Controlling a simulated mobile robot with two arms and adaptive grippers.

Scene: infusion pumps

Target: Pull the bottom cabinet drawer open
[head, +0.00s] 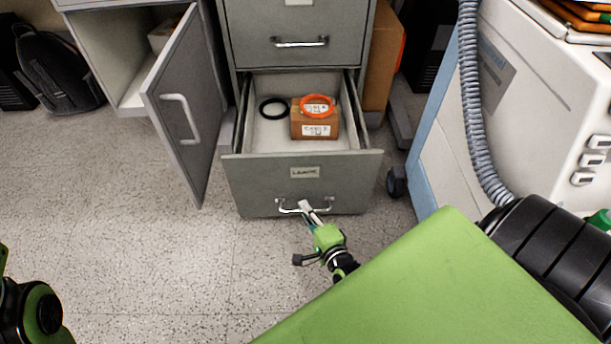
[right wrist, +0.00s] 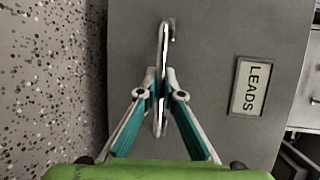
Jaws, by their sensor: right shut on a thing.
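The bottom cabinet drawer (head: 250,180) stands pulled out from the grey cabinet, with its inside showing. Its front carries a label reading LEADS (right wrist: 249,87) and a metal bar handle (head: 288,211). My right gripper (head: 305,208) is at the handle. In the right wrist view its fingertips (right wrist: 160,84) are closed on the handle (right wrist: 164,45) from both sides. Inside the drawer are a brown box (head: 314,126) with an orange ring (head: 317,112) on top, and a black ring (head: 273,103) beside it. My left gripper is not in view; only part of my left arm shows at lower left.
A grey cabinet door (head: 185,105) stands open left of the drawer. The closed drawer above has its own handle (head: 300,42). A white and blue machine (head: 500,100) with a grey hose stands at right. Speckled floor in front is clear.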

